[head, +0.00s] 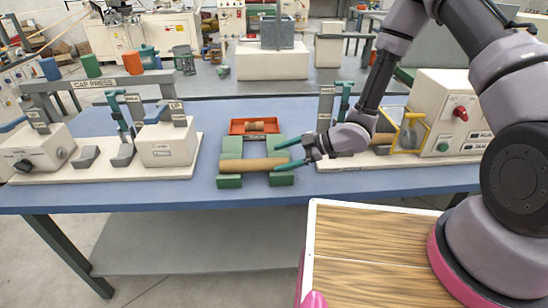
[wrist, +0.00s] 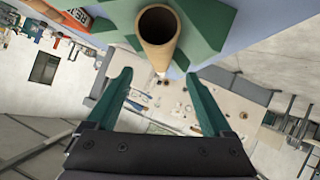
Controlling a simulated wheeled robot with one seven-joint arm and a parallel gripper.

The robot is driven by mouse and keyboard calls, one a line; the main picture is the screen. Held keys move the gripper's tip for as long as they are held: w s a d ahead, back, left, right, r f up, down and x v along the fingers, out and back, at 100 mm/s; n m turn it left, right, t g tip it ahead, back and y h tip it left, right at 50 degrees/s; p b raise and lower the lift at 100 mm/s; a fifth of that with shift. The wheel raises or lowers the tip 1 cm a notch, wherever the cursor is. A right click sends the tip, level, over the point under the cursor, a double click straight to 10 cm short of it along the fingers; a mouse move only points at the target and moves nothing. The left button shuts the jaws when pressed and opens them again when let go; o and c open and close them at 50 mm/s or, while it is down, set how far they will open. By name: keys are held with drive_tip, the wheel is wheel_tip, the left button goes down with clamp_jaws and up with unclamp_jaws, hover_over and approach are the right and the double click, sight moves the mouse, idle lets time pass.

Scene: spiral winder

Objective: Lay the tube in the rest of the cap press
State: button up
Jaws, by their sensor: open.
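The tube (head: 250,165) is a tan cardboard roll lying level across green cradle blocks (head: 230,182) mid-table. In the wrist view its hollow end (wrist: 157,25) faces me, above the gap between my fingertips. My gripper (head: 279,157) is open and empty at the tube's right end. Its teal fingers (wrist: 158,76) point towards the tube; whether they touch it I cannot tell. The cap press (head: 165,148) stands at the left of the table under a grey signed frame. Grey notched blocks (head: 85,156), which look like its rest, stand empty on its pale base.
A red-orange tray (head: 238,127) with small brown pieces sits behind the cradle. Another machine (head: 440,115) with a yellow frame stands at the right, partly behind my arm. Blue table surface (head: 210,170) is clear between the press base and cradle. A wood-topped cabinet (head: 365,255) is in front.

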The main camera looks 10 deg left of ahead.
drive_tip(key=shift+d+r, duration=0.15)
drive_tip(key=shift+d, duration=0.1)
drive_tip(key=w+d+r+m+t+h, duration=0.6)
drive_tip(key=w+d+r+m+h, duration=0.2)
drive_tip(key=w+d+r, duration=0.8)
drive_tip(key=s+d+r+m+t+h, duration=0.1)
drive_tip(key=s+d+r+m+h, duration=0.1)
drive_tip(key=s+d+r+m, duration=0.4)
drive_tip(key=s+d+r+m+t+h, duration=0.1)
drive_tip(key=d+r+m+h, duration=0.1)
drive_tip(key=d+r, duration=0.75)
drive_tip(key=s+d+r+m, duration=0.2)
drive_tip(key=s+r+m, duration=0.5)
drive_tip(key=s+r, duration=0.3)
drive_tip(key=s, duration=0.4)
drive_tip(key=shift+d+g, duration=0.25)
drive_tip(key=shift+g, duration=0.15)
drive_tip(key=shift+o, duration=0.3)
drive_tip(key=s+a+r+m+y, duration=0.1)
drive_tip(key=s+m, duration=0.1)
drive_tip(key=s, duration=0.4)
drive_tip(key=shift+s+r+m+y, duration=0.2)
drive_tip(key=shift+r+m+y, duration=0.1)
drive_tip(key=shift+r+m, duration=0.1)
drive_tip(key=shift+o, duration=0.2)
drive_tip(key=shift+s+a, duration=0.1)
drive_tip(key=shift+s, duration=0.3)
drive_tip(key=shift+w, duration=0.1)
